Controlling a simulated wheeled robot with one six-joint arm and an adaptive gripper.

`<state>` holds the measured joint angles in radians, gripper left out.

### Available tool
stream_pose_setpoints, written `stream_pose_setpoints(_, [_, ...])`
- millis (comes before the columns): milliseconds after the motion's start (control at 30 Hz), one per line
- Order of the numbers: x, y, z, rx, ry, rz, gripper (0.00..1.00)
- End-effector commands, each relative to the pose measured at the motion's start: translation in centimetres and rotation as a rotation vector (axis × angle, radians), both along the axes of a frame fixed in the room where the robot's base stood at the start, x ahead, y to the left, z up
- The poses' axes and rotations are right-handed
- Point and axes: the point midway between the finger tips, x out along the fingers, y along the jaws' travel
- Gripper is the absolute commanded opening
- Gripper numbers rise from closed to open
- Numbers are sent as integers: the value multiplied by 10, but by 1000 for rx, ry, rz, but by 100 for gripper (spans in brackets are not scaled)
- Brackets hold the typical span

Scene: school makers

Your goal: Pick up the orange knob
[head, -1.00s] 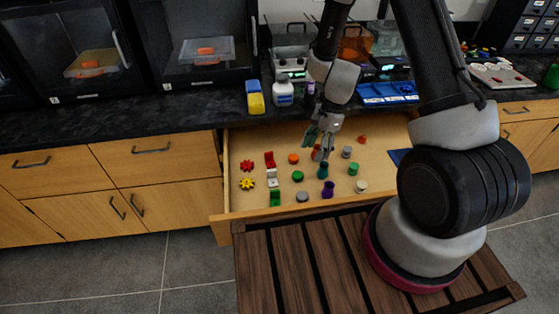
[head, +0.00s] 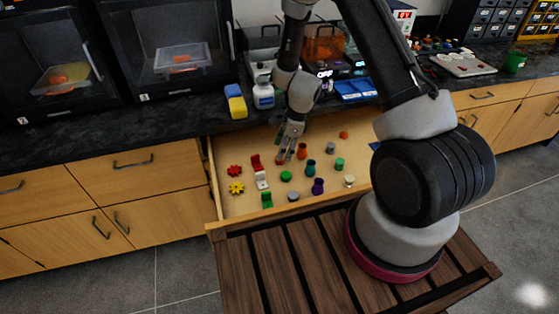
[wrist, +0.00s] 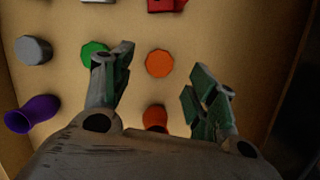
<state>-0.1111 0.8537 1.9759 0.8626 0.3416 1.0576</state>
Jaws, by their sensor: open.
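The orange knob (wrist: 159,63) is a flat, many-sided disc on the drawer floor. In the wrist view it lies between and just beyond my open fingertips, clear of both. In the head view the orange knob (head: 281,160) is partly hidden by my gripper (head: 290,152), which points down over it. My gripper (wrist: 160,76) is open and empty in the wrist view. An orange vase-shaped piece (wrist: 155,118) stands nearer the palm, between the fingers.
The open wooden drawer (head: 222,204) holds several other pieces. A green knob (wrist: 95,53) lies beside the left finger, with a grey knob (wrist: 33,50) and purple vase (wrist: 38,112) farther left. A red piece (wrist: 165,5) sits beyond the orange knob.

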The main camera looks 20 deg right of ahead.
Motion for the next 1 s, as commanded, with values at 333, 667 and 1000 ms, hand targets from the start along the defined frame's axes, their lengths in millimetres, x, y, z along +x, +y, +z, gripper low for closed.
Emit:
stream_pose_setpoints(333, [2, 10, -39, -1, 0, 1, 58])
stream_pose_setpoints(667, [1, 10, -39, -1, 1, 1, 32])
stream_pose_setpoints(1000, [1, 10, -39, -1, 1, 1, 22])
